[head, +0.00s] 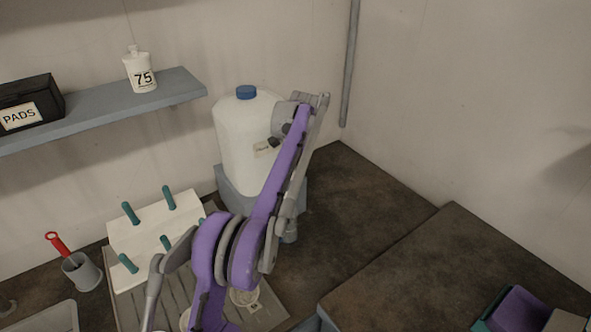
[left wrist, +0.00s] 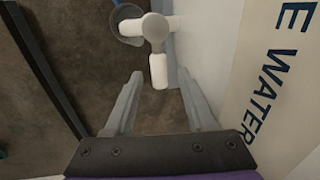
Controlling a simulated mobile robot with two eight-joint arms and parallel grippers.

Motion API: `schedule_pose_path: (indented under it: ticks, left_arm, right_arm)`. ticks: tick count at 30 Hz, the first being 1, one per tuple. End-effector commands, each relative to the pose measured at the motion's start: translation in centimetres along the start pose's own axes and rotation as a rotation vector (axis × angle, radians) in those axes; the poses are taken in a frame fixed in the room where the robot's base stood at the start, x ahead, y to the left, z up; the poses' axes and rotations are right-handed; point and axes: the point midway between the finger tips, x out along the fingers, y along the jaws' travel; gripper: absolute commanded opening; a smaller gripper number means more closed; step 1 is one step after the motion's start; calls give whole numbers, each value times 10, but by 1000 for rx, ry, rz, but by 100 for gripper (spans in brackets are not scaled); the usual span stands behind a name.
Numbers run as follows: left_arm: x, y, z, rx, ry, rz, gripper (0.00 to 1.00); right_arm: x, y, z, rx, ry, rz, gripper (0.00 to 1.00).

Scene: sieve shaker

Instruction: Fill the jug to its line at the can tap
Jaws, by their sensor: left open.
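The white water can (head: 240,140) with a blue cap stands on a grey stand at the back. Its side, with dark "E WATER" lettering (left wrist: 275,85), fills the right of the left wrist view. The can's pale tap (left wrist: 155,30) has a white spout (left wrist: 158,72) pointing down the picture. My left gripper (left wrist: 160,95) is open and empty, its fingertips on either side of the spout's end in the picture; contact cannot be told. In the head view my purple arm hides the tap area and the gripper. I cannot make out the jug or its line. My right gripper is not in view.
A white rack with teal pegs (head: 150,235) stands on a ribbed mat left of my arm. A grey cup with a red-handled tool (head: 80,270) is further left. A shelf (head: 170,92) holds a bottle and a PADS box. The brown counter right of the can is clear.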

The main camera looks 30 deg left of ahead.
Motion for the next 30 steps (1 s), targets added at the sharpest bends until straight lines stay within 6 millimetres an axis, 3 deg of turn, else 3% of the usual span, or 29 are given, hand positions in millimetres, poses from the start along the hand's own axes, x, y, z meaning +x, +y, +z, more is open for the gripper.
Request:
schedule_pose_path:
  ticks: [9, 15, 30]
  left_arm:
    - [-65, -1, -1, 0, 3, -1, 56]
    - [-94, -1, -1, -1, 3, -1, 56]
    - [-101, 0, 0, -1, 0, -1, 56]
  right_arm:
    - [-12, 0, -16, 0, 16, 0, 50]
    - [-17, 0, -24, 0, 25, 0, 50]
    - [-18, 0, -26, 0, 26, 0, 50]
